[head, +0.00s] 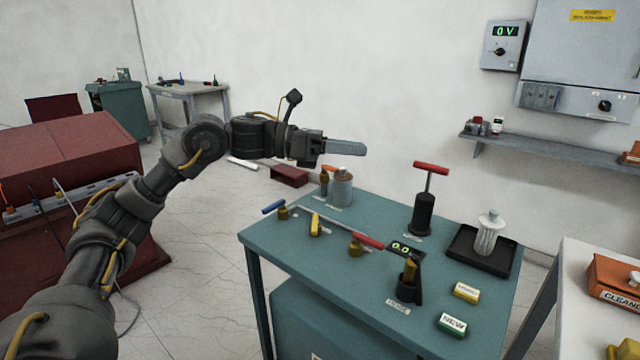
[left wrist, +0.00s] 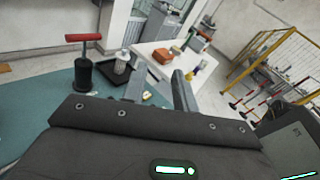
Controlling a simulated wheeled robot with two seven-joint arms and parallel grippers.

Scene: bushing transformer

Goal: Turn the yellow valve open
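The yellow valve (head: 315,224) is a short yellow lever on the left part of the teal table (head: 445,272). Its lever points roughly toward the front of the table. A blue-handled valve (head: 273,207) stands to its left and a red-handled valve (head: 368,241) to its right, along a thin pipe. My left gripper (head: 350,148) is high above the back left of the table, well apart from the yellow valve. In the left wrist view my left gripper's fingers (left wrist: 160,88) are spread with nothing between them. The yellow valve cannot be made out there. My right gripper is out of view.
A black pump with a red T-handle (head: 430,170) stands at the back of the table. A grey canister (head: 341,187) stands near the back left. A white insulator sits in a black tray (head: 455,245) at right.

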